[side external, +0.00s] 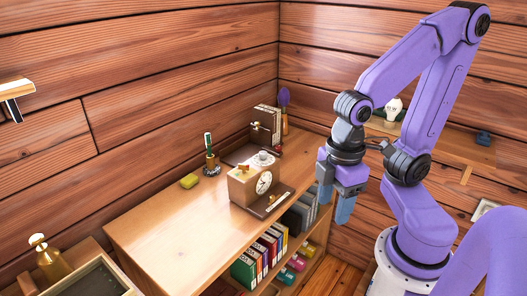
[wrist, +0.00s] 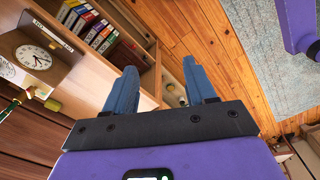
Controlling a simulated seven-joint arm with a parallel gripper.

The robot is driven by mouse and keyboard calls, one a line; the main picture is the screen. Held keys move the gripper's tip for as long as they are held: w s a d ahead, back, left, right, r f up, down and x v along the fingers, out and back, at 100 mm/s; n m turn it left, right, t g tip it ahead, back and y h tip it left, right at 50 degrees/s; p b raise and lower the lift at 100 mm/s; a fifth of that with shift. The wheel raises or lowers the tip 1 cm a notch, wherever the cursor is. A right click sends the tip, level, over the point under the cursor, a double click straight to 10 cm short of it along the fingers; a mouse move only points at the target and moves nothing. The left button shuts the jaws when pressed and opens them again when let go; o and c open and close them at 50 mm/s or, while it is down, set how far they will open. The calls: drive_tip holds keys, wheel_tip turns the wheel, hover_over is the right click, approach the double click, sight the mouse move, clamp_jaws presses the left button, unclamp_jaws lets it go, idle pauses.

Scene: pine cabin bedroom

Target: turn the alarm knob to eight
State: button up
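A tan wooden clock (side external: 241,187) with a round white face (side external: 264,182) stands on the desk, left of my gripper. A pale round dial-like piece (side external: 263,158) and a small brassy piece (side external: 243,168) sit on its top. I cannot tell which is the alarm knob, and no marks are legible.
The desk (side external: 170,230) has clear room at front left.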

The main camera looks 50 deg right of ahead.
drive_tip(key=w+a+r+m, duration=0.1)
drive_tip(key=w+r+m, duration=0.15)
drive_tip(key=w, duration=0.35)
drive_tip(key=w+r+m, duration=0.1)
drive_tip(key=w+m, duration=0.2)
drive_tip(key=w, duration=0.3)
drive_tip(key=r+m, duration=0.2)
drive_tip(key=m, duration=1.3)
hover_over(263, 153)
wheel_tip(263, 153, down, 17)
drive_tip(key=shift+d+f, duration=0.1)
drive_tip(key=shift+d, duration=0.05)
clamp_jaws()
